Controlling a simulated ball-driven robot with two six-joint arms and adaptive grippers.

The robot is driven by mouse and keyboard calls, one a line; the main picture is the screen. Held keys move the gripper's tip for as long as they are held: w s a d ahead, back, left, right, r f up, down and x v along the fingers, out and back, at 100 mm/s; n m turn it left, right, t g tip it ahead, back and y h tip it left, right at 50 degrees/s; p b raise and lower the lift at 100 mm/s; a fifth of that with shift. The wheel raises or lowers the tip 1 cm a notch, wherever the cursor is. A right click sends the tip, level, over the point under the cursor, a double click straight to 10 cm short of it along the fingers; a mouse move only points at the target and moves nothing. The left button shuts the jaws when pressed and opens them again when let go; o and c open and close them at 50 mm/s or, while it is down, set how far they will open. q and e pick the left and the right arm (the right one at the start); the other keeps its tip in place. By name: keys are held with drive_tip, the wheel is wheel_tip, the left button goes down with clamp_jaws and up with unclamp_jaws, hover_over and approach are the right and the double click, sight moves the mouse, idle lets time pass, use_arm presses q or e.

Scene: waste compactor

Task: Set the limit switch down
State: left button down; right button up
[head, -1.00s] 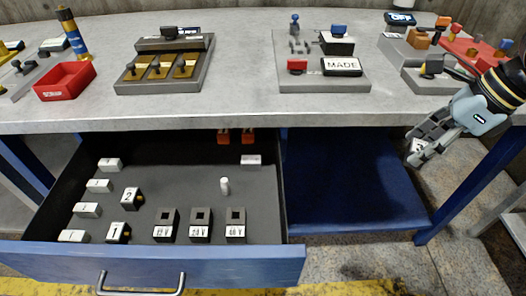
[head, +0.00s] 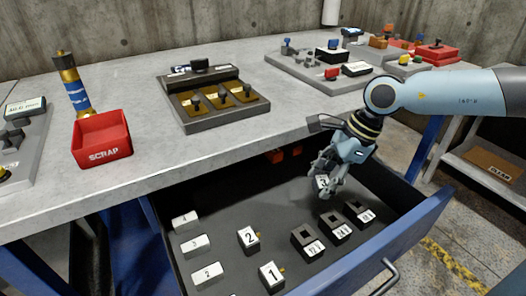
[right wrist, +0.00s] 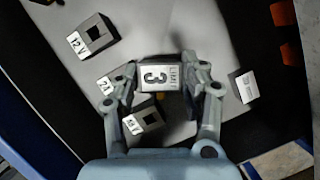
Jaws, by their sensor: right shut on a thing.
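The limit switch, a small block with a white face marked 3, shows between the fingers of my right gripper (head: 333,178) in the head view (head: 321,183). In the right wrist view the gripper (right wrist: 160,82) is shut on the switch (right wrist: 157,77), one finger on each side. It is over the open drawer (head: 400,222), behind the blocks with square holes. I cannot tell whether the switch touches the drawer floor. Similar blocks marked 2 (head: 249,238) and 1 (head: 271,276) stand in the drawer. My left gripper is not in view.
Blocks with square holes (head: 307,242) stand close to the gripper, near the drawer front. White numbered labels (head: 195,245) line the drawer's left. A grey table (head: 230,145) overhangs the drawer's back and holds a red scrap bin (head: 101,139) and a switch panel (head: 211,97).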

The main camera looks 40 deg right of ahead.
drive_tip(key=shift+n+y, duration=0.3)
drive_tip(key=shift+n, duration=0.1)
drive_tip(key=a+f, duration=0.1)
drive_tip(key=w+a+f, duration=0.1)
drive_tip(key=a, duration=0.1)
drive_tip(key=shift+w+a+f+b, duration=0.2)
drive_tip(key=shift+a+f+b, duration=0.1)
hover_over(229, 224)
drive_tip(key=s+d, duration=0.1)
drive_tip(key=d, duration=0.1)
drive_tip(key=shift+a+r, duration=0.1)
drive_tip(key=shift+a, duration=0.1)
drive_tip(key=shift+f, duration=1.8)
drive_tip(key=shift+f+b, duration=0.15)
drive_tip(key=shift+b, duration=0.2)
drive_tip(key=o, duration=1.2)
drive_tip(key=shift+o, duration=0.2)
